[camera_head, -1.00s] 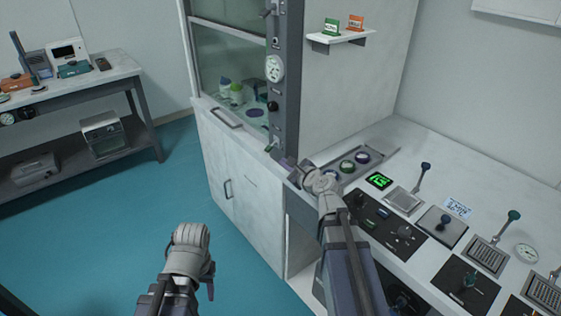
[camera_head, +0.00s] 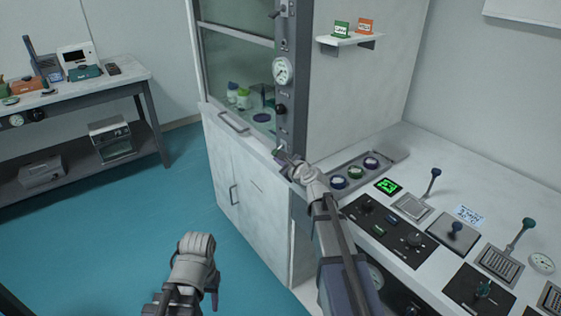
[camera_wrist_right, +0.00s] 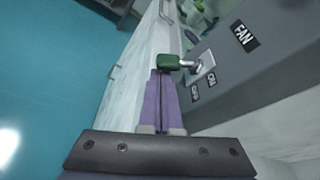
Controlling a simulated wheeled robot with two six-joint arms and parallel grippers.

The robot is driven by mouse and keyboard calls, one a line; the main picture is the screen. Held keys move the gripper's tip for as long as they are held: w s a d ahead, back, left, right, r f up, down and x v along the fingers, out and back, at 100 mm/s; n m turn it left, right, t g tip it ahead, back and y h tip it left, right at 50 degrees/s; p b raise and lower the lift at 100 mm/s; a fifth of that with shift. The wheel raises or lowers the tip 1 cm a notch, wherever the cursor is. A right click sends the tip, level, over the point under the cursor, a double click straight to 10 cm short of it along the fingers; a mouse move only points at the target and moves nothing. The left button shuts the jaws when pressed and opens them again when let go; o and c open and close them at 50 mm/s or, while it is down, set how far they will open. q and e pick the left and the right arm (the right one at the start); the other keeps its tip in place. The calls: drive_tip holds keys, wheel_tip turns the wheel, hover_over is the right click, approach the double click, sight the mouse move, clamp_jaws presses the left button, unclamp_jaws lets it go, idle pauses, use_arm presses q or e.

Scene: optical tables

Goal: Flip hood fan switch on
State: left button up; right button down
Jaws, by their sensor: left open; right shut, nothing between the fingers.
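The fan switch is a green-tipped toggle (camera_wrist_right: 172,62) on a metal plate on the grey post of the hood, beside the FAN label (camera_wrist_right: 244,36) in the right wrist view. Its lever sticks out from the post; I cannot tell its setting. In the head view the switch (camera_head: 279,150) is small, low on the post. My right gripper (camera_head: 282,157) is shut and empty, its purple fingertips (camera_wrist_right: 160,74) right at the green tip; I cannot tell whether they touch. My left gripper (camera_head: 212,290) is open, low over the floor, away from the hood.
The hood (camera_head: 243,165) has a glass sash above a white cabinet. A gauge (camera_head: 282,71) and a black knob (camera_head: 280,109) are on the post above the switch. A control bench (camera_head: 400,155) with levers and dials lies right. Open floor (camera_head: 130,240) is to the left.

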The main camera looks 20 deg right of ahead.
sight(276, 153)
drive_tip(key=shift+a+r+m+p, duration=0.15)
drive_tip(key=shift+r+m+p, duration=0.05)
drive_tip(key=shift+m+p, duration=0.3)
drive_tip(key=shift+s+a+r+m+g+y+p, duration=0.15)
drive_tip(key=shift+r+m+g+y+p, duration=0.15)
drive_tip(key=shift+m+y, duration=0.2)
drive_tip(key=shift+w+a+r+m+g+y+p, duration=0.1)
drive_tip(key=shift+r+m+y+p, duration=0.1)
drive_tip(key=shift+m+y+p, duration=0.3)
drive_tip(key=m, duration=0.1)
drive_tip(key=r+m+y, duration=0.1)
drive_tip(key=m+p, duration=0.1)
drive_tip(key=m, duration=0.1)
drive_tip(key=shift+s+a+r+g+y, duration=0.1)
drive_tip(key=shift+a+r+g+y, duration=0.1)
drive_tip(key=shift+r+g+y, duration=0.15)
drive_tip(key=shift+f, duration=0.15)
drive_tip(key=shift+r+p, duration=0.6)
drive_tip(key=shift+r, duration=0.2)
